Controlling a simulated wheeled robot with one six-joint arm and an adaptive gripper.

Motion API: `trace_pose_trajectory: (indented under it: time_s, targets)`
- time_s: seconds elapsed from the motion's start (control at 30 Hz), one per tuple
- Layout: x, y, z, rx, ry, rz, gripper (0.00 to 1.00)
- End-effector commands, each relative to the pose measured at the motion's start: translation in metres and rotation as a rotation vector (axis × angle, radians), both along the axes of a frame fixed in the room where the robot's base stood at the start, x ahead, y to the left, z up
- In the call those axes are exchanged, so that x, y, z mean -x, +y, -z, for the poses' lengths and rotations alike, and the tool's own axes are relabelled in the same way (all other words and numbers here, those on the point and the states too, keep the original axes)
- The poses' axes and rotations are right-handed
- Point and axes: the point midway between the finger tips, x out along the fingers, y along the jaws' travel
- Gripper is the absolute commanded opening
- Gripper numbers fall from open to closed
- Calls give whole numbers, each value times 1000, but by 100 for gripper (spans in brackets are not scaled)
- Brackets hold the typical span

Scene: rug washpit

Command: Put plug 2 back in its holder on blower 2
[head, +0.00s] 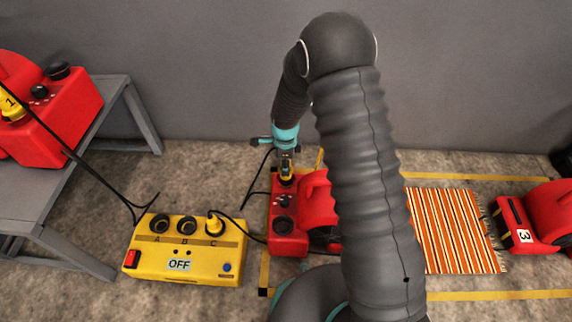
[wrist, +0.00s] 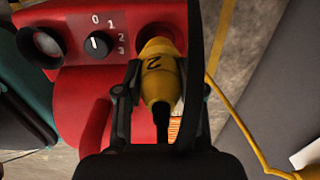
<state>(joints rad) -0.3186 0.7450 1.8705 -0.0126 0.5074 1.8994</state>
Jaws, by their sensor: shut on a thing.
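Plug 2 (wrist: 160,80) is yellow with a black "2", and my gripper (wrist: 147,92) is shut on it in the wrist view. Its nose points at the round holder (wrist: 160,32) on the red panel of blower 2 (wrist: 75,18) and overlaps it; I cannot tell how far in it sits. In the head view, my gripper (head: 286,160) points down over the far end of blower 2 (head: 288,240), with plug 2 (head: 287,173) beneath it. My arm hides part of the blower. The panel also has a dial (wrist: 97,44) and a dark round fitting (wrist: 40,46).
A yellow power box (head: 185,250) reading OFF stands left of blower 2, with a yellow plug (head: 214,222) in socket C. Blower 1 (head: 60,120) sits on a grey bench (head: 130,110). A striped rug (head: 455,230) and blower 3 (head: 545,215) are right. Dark cords cross the floor.

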Motion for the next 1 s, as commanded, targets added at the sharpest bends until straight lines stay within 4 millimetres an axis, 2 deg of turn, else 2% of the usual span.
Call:
trace_pose_trajectory:
  time_s: [1.0]
  targets:
    - [0,0,20,0,0,0,0]
